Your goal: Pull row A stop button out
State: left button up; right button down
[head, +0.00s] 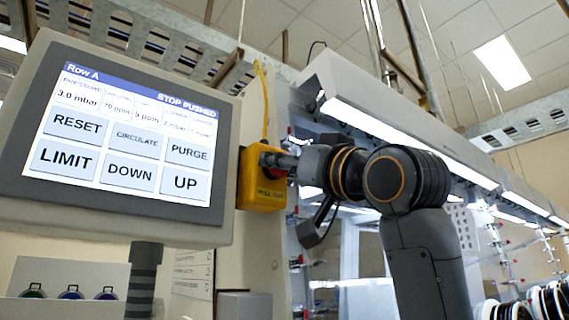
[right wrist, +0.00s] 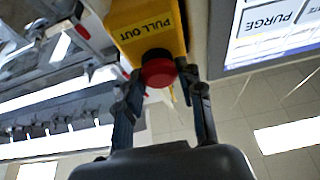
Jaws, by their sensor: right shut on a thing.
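The row A stop button is a red mushroom head (right wrist: 158,70) on a yellow box (head: 262,195). The box reads "PULL OUT" in the right wrist view (right wrist: 146,24). My right gripper (right wrist: 160,82) is shut on the red button, one finger on each side of it. In the head view my right gripper (head: 284,161) reaches the front of the box from the right and hides most of the button. The Row A screen (head: 132,132) shows "STOP PUSHED". My left gripper is not in view.
The screen's grey housing (head: 225,150) stands close to the left of the yellow box. A yellow cable (head: 264,100) rises from the box. A lit glovebox hood (head: 400,125) runs off to the right behind my arm. Several round buttons (head: 70,292) sit below the screen.

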jog(key=shift+s+d+b, duration=0.35)
jog(key=shift+s+d, duration=0.1)
jog(key=shift+s, duration=0.2)
jog(key=c, duration=1)
grip_release()
jog(key=shift+o, duration=0.8)
jog(key=shift+s+d, duration=0.2)
jog(key=v, duration=1.2)
